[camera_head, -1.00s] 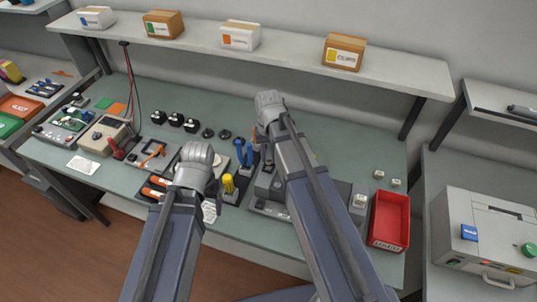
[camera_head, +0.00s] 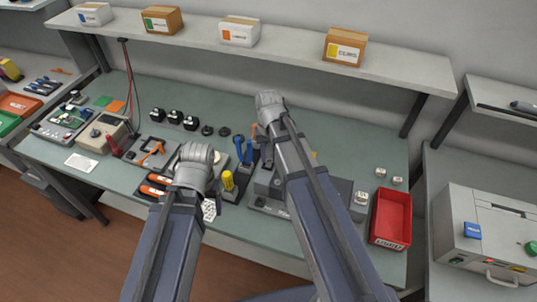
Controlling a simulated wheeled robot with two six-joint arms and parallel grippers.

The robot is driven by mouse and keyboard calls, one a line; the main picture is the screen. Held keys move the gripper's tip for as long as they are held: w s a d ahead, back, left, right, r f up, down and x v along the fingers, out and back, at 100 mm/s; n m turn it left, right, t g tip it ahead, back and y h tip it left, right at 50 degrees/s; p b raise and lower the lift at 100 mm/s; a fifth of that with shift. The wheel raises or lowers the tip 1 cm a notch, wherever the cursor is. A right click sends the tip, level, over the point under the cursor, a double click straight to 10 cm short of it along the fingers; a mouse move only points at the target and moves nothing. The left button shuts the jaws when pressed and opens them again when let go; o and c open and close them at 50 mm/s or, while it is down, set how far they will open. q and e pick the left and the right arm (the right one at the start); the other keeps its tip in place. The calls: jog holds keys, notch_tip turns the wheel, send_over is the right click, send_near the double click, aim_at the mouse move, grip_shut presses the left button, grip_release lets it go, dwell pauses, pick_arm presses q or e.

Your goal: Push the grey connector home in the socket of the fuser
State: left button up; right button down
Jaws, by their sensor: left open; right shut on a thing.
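A dark grey unit (camera_head: 268,184), seemingly the fuser, sits on the green bench mat and is partly covered by my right arm. Its socket cannot be made out. The grey connector cannot be picked out in this view. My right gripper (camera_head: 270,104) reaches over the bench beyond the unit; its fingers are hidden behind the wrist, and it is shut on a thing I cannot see. My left gripper (camera_head: 195,160) is over the bench left of the unit, open, with its fingers hidden behind the wrist.
A yellow-topped tool (camera_head: 228,181) and blue-handled pliers (camera_head: 244,151) stand between the arms. A red bin (camera_head: 391,219) is at right, with small white blocks (camera_head: 361,198) beside it. Several black knobs (camera_head: 175,117) lie behind. A shelf (camera_head: 290,55) with boxes overhangs the back.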

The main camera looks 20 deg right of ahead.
jog(key=shift+f+b, duration=0.75)
jog(key=shift+b, duration=0.05)
dwell(0.8)
jog(key=c, duration=0.6)
grip_release()
jog(key=shift+r, duration=0.15)
notch_tip(320, 180, up, 8)
jog(key=p, duration=0.8)
jog(key=shift+f, duration=0.2)
jog(key=s+a+f+n+b, duration=0.2)
jog(key=s+a+f+b, duration=0.1)
jog(key=s+a, duration=0.2)
jog(key=s+a+f+n+h+b, duration=0.1)
jog(key=s+a+f+n+b, duration=0.1)
jog(key=s+a, duration=0.3)
jog(key=s+b, duration=0.1)
jog(key=s, duration=0.3)
jog(key=shift+s+a+f+n, duration=0.15)
jog(key=shift+a+f+n, duration=0.15)
jog(key=shift+f, duration=0.1)
